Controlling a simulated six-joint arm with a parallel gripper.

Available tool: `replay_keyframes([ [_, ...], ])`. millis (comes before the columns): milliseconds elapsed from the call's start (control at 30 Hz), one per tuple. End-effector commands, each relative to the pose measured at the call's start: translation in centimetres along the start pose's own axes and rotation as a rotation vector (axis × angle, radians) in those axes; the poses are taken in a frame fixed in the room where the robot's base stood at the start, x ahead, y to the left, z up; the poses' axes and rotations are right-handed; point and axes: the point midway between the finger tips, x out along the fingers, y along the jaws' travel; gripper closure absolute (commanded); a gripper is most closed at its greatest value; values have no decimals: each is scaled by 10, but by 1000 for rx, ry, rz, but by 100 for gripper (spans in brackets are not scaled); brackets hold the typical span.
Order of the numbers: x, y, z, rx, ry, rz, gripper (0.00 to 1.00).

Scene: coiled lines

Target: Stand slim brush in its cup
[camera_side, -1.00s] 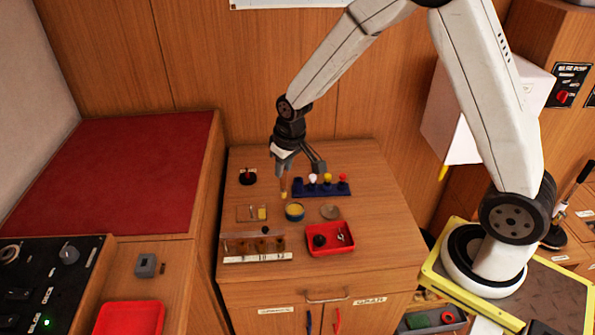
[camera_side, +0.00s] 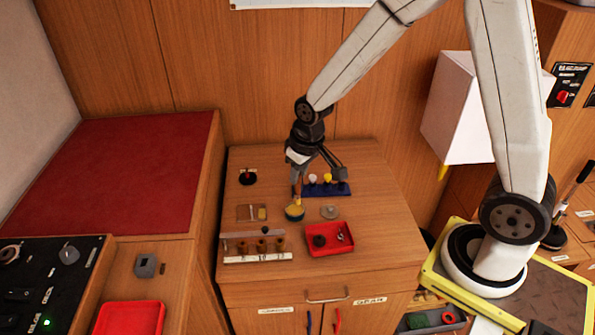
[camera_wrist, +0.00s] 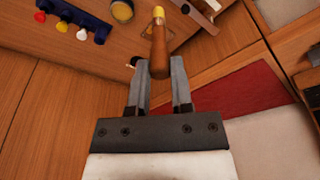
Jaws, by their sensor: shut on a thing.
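My gripper (camera_side: 297,176) is shut on the slim brush (camera_wrist: 159,45), which has a brown wooden handle and a yellow end. In the side view, the brush (camera_side: 297,194) hangs below the fingers, roughly upright. Its lower end overlaps the far edge of a small round tin with yellow contents (camera_side: 294,213); I cannot tell if they touch. In the wrist view, the brush points away from the fingers (camera_wrist: 158,85). A rack with several brown cups (camera_side: 262,246) and white labels stands at the cabinet's front left. I cannot tell which cup belongs to the brush.
A red tray (camera_side: 330,252) holds small dark items. A grey disc (camera_side: 330,212) lies right of the tin, a small wooden tray (camera_side: 246,212) left. A black round stand (camera_side: 247,177) is at the back left.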

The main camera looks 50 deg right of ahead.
Motion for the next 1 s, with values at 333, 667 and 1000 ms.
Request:
replay_keyframes([
  [333,0,0,0,0,0,0,100],
  [667,1,2,-3,6,0,1,100],
  [1000,18,25,-35,84,0,16,100],
])
